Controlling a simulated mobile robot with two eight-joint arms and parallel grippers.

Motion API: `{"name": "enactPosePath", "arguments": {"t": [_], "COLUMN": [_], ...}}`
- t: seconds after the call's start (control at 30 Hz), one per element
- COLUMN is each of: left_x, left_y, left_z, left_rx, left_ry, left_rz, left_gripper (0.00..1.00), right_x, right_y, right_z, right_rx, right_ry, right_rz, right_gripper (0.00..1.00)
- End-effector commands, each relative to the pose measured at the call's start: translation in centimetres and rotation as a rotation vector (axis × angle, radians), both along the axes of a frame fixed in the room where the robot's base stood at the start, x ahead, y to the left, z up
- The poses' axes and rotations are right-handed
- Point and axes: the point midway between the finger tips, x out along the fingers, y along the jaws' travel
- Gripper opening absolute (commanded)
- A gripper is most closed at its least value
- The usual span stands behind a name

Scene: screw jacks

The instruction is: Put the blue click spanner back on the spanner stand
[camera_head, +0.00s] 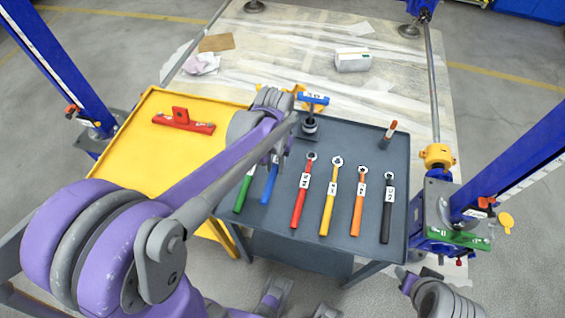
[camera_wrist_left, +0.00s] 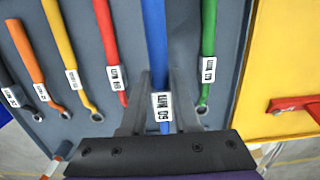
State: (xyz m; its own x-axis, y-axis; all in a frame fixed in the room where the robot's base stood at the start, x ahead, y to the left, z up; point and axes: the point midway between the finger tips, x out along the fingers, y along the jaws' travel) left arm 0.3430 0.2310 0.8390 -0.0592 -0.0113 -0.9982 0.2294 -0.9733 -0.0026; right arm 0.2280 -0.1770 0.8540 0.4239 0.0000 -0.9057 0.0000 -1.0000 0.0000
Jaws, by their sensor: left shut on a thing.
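The blue click spanner (camera_head: 270,184) shows in the head view between the green and red spanners, partly behind my left arm. In the left wrist view the blue spanner (camera_wrist_left: 155,45) runs between the fingers of my left gripper (camera_wrist_left: 160,98), which is shut on it close to its white "60 Nm" label. The spanner's head end is hidden by the gripper body. The spanner lies over the grey top (camera_head: 400,170) that carries the row of spanners; I cannot tell whether it touches it. Which part is the stand is not clearly marked.
Green (camera_head: 244,190), red (camera_head: 301,192), yellow (camera_head: 328,200), orange (camera_head: 357,208) and black (camera_head: 387,215) spanners lie beside it. A dark post with a blue crosspiece (camera_head: 312,99) stands at the back edge. A yellow table (camera_head: 165,155) with a red tool (camera_head: 184,121) adjoins on the left.

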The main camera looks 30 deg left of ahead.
Motion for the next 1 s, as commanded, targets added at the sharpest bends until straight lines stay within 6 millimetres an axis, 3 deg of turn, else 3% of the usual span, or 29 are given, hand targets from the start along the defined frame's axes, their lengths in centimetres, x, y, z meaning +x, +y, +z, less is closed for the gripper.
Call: {"name": "enactPosePath", "arguments": {"t": [0.1,0.5,0.97,1.0], "left_x": [0.0,0.0,0.0,0.0], "left_y": [0.0,0.0,0.0,0.0], "left_z": [-2.3,-6.8,-7.6,-7.6], "left_rx": [0.000,0.000,0.000,0.000], "left_ry": [0.000,0.000,0.000,0.000], "left_rz": [0.000,0.000,0.000,0.000], "left_gripper": [0.00,0.00,0.00,0.35], "right_x": [-0.1,-0.1,-0.2,-0.2], "right_y": [0.0,0.0,0.0,0.0], "right_z": [-0.5,-1.2,-1.6,-1.5], "right_rx": [0.000,0.000,0.000,0.000], "right_ry": [0.002,0.004,0.005,0.005], "right_rz": [0.000,0.000,0.000,0.000], "right_gripper": [0.50,0.50,0.50,0.50]}}
